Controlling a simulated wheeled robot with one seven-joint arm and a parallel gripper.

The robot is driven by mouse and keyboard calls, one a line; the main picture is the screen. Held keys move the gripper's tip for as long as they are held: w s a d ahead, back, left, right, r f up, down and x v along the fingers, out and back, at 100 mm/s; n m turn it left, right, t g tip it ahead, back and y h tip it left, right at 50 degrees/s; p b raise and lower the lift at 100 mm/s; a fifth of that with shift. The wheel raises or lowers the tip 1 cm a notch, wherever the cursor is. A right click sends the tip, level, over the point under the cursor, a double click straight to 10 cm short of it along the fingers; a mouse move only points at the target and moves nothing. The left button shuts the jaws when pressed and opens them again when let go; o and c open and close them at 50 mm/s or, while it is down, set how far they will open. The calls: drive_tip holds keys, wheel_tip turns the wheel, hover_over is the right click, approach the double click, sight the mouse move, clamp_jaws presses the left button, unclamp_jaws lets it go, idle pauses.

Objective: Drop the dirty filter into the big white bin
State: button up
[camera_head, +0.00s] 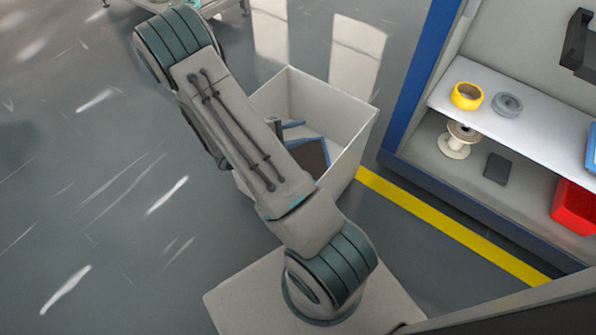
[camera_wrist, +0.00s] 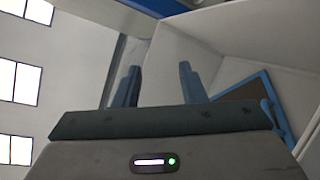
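The big white bin (camera_head: 350,150) stands on the floor behind my arm, its open top facing up. The dirty filter, a dark panel with a blue frame (camera_head: 313,152), is inside the bin, partly hidden by my arm. In the wrist view the filter (camera_wrist: 246,90) shows at the right, tilted against the pale bin walls (camera_wrist: 190,45). My gripper (camera_wrist: 158,75) is open, with its two fingers well apart and nothing between them. It is at the bin opening, apart from the filter as far as I can tell. In the head view it is mostly hidden behind my arm.
A blue-framed shelf unit (camera_head: 410,80) stands right of the bin. It holds a yellow tape roll (camera_head: 467,96), a grey ring (camera_head: 507,105), a spool (camera_head: 458,140) and a red container (camera_head: 575,207). A yellow floor line (camera_head: 450,225) runs along it. The floor at left is clear.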

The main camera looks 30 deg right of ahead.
drive_tip(key=p+v, duration=0.3)
drive_tip(key=v, duration=0.9)
drive_tip(key=shift+a, duration=0.35)
drive_tip(key=shift+w+r, duration=0.1)
drive_tip(key=s+a+r+m+t+y+p, duration=0.1)
drive_tip(key=s+r+y+p, duration=0.3)
drive_tip(key=r+p, duration=0.6)
drive_tip(key=s+a+r+m+t+y+p, duration=0.1)
drive_tip(key=s+r+y+p, duration=0.4)
drive_tip(key=r, duration=2)
drive_tip(key=s+a+r+m+t+y+p, duration=0.1)
drive_tip(key=s+a+r+m+y+p, duration=0.2)
drive_tip(key=r+p, duration=1.2)
wheel_tip(320, 180, up, 3)
drive_tip(key=s+y, duration=0.1)
drive_tip(key=y, duration=0.2)
drive_tip(key=shift+s+a+m+t+y, duration=0.3)
drive_tip(key=shift+s+a+m, duration=0.05)
drive_tip(key=shift+m, duration=0.05)
drive_tip(key=shift+d+f, duration=0.1)
drive_tip(key=shift+d, duration=0.05)
